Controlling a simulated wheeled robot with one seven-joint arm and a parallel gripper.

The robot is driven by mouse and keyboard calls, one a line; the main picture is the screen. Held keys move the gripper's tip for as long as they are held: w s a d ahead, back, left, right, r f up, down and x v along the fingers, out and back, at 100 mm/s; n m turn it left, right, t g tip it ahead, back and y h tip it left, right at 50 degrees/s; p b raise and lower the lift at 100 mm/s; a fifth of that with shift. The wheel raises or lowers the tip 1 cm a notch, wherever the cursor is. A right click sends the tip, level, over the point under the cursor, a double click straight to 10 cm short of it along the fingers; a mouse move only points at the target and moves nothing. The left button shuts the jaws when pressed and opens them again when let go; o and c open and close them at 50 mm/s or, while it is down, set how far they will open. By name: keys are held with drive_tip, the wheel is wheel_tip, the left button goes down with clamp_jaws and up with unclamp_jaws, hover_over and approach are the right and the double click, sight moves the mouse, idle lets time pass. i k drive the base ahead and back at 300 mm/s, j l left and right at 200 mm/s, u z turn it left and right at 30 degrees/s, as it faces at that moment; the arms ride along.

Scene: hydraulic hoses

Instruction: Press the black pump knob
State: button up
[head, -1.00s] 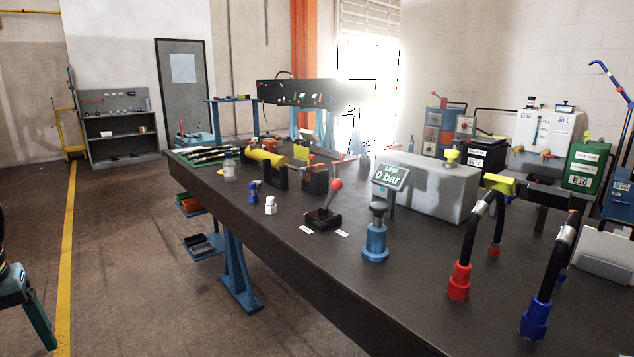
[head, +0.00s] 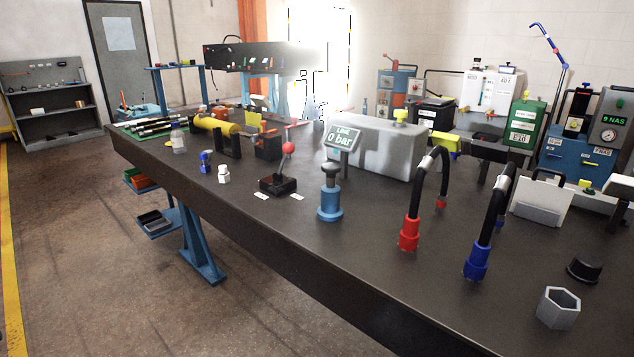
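The black pump knob (head: 331,171) is a dark mushroom-shaped cap on a short stem. It stands upright on top of a blue cylindrical pump body (head: 330,203) on the dark workbench, near the middle of the head view. A small sign reading "LINE 0 bar" (head: 342,138) stands just behind it. No part of my gripper or arm shows in the head view.
A red-knobbed lever on a black base (head: 277,184) stands left of the pump. Black hoses with red (head: 409,233) and blue (head: 476,263) ends arch to the right. A grey block (head: 375,150) sits behind. The workbench (head: 300,265) is bare in front of the pump.

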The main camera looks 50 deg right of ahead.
sight(330, 168)
drive_tip(key=z, duration=1.1)
